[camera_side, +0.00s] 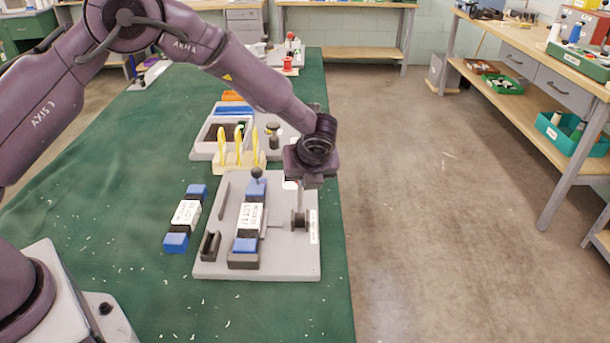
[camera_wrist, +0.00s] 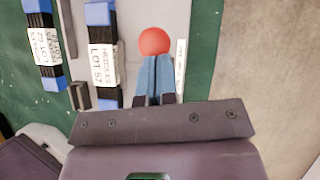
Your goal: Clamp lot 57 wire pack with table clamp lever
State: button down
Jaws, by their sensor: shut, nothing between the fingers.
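The lot 57 wire pack, with blue ends and a white label, lies in a dark cradle on the grey board. It shows in the side view (camera_side: 249,216) and the wrist view (camera_wrist: 103,62). A red ball knob (camera_wrist: 154,41), apparently the clamp lever's end, shows just beyond my fingertips in the wrist view; I cannot tell if they touch. In the side view my gripper hides the knob, above a dark clamp post (camera_side: 299,220) right of the pack. My gripper (camera_wrist: 154,60) is shut and empty, its blue-grey fingers together, pointing down over the board's right side.
A second blue-ended pack (camera_side: 187,214) lies on the green mat left of the grey board (camera_side: 285,266). A black knob (camera_side: 257,173) stands at the pack's far end. Yellow tools in a wooden rack (camera_side: 238,164) stand behind. The near mat is mostly clear.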

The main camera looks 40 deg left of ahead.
dwell(0.3)
jog(key=s+d+f+v, duration=0.1)
jog(key=v, duration=1.2)
jog(key=s+a+r+n+h, duration=0.2)
jog(key=s+a+r+n, duration=0.1)
jog(key=s+n, duration=0.5)
jog(key=s+a+r+n+t+h, duration=0.1)
jog(key=s+a+r+n, duration=0.3)
jog(key=s+n, duration=0.4)
jog(key=s+a+r+n+t+h, duration=0.1)
jog(key=s+a+r+n+h, duration=0.1)
jog(key=s+r+n, duration=0.4)
jog(key=s+a+n, duration=0.1)
jog(key=s+n, duration=0.2)
jog(key=s, duration=0.1)
jog(key=shift+s+a+h, duration=0.2)
jog(key=shift+a+h, duration=0.1)
jog(key=shift+a, duration=0.1)
